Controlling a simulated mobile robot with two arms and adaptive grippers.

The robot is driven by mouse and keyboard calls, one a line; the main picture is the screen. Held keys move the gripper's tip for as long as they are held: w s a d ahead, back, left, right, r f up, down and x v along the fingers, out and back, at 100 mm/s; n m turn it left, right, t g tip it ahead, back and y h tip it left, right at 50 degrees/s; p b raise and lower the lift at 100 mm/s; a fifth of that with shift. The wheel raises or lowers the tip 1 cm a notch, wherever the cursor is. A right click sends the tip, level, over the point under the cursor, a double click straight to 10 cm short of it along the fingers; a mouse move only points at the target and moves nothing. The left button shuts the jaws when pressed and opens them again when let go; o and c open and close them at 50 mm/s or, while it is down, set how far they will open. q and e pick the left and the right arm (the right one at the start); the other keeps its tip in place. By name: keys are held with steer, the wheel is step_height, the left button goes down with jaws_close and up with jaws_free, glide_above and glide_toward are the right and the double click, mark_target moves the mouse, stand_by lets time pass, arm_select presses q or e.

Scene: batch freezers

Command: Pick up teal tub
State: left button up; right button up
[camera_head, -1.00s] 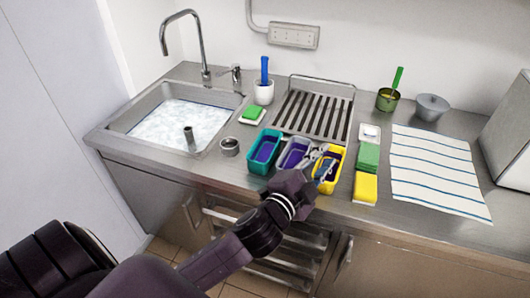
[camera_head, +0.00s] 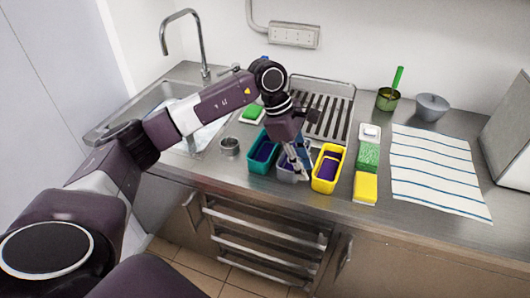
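The teal tub (camera_head: 257,167) stands upright on the steel counter, left of a grey tub (camera_head: 286,177) and a yellow tub (camera_head: 325,186). It is dark blue or purple inside, and my arm covers part of its far right side. My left gripper (camera_head: 298,168) points down at the grey tub, to the right of the teal tub and apart from it. It hides much of the grey tub. I cannot tell whether its fingers are open or shut. My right gripper is not in view.
A small metal cup (camera_head: 229,146) stands left of the teal tub, near the sink (camera_head: 120,128). A ribbed drainer (camera_head: 335,118) lies behind the tubs. Yellow (camera_head: 365,190) and green (camera_head: 369,155) sponges and a striped cloth (camera_head: 435,175) lie to the right.

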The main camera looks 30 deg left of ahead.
mark_target(256, 162)
arm_select(q)
steer(key=s+a+r+g+y, duration=0.1)
steer(key=a+y, duration=0.1)
steer(key=a, duration=0.5)
steer(key=s+a+r+y, duration=0.1)
steer(key=a+r+y, duration=0.1)
steer(key=a, duration=0.5)
steer(key=shift+n, duration=0.3)
step_height(256, 162, down, 7)
steer(key=p, duration=0.3)
steer(key=shift+d, duration=0.1)
steer(key=shift+f, duration=0.45)
steer(key=shift+c, duration=0.2)
jaws_close()
